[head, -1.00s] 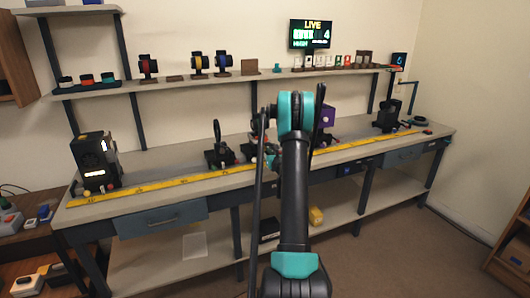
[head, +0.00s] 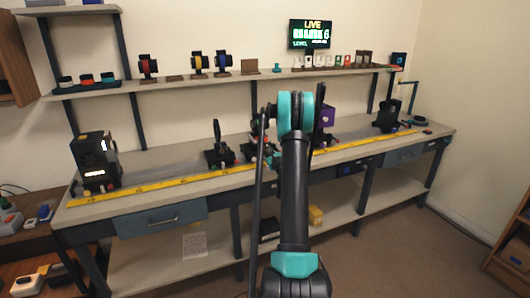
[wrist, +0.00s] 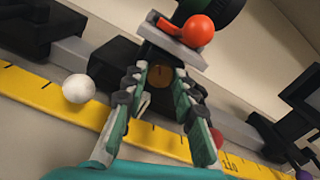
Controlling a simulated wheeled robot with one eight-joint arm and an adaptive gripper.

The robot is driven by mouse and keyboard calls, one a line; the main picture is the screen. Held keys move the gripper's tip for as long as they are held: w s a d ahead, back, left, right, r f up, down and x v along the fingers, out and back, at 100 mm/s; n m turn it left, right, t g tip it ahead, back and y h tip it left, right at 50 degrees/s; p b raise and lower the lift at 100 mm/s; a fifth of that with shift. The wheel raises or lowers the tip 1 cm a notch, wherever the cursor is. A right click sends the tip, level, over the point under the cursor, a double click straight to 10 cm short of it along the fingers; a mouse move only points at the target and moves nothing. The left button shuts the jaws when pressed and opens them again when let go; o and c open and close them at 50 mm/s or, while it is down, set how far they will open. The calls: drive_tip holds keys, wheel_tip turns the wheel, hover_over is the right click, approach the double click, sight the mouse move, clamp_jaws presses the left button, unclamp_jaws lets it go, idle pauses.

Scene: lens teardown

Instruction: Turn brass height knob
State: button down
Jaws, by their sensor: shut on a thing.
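The brass height knob (wrist: 160,77) is a round brown disc in the wrist view, low on a dark mount. My gripper (wrist: 164,84) has its two fingers around it, one on each side, shut on it. Just above the knob are a grey plate (wrist: 172,44) and an orange-red ball knob (wrist: 199,30). In the head view my arm hides the gripper and the brass knob.
A yellow measuring tape (head: 160,186) runs along the bench front. A white ball knob (wrist: 78,88) is left of my fingers and a red one right. A black lens stand (head: 218,150) and lamp box (head: 97,160) stand further left. A lit screen (head: 310,33) hangs above the shelf.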

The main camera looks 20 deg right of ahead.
drive_tip(key=shift+n, duration=1.3)
drive_tip(key=c, duration=1.2)
unclamp_jaws()
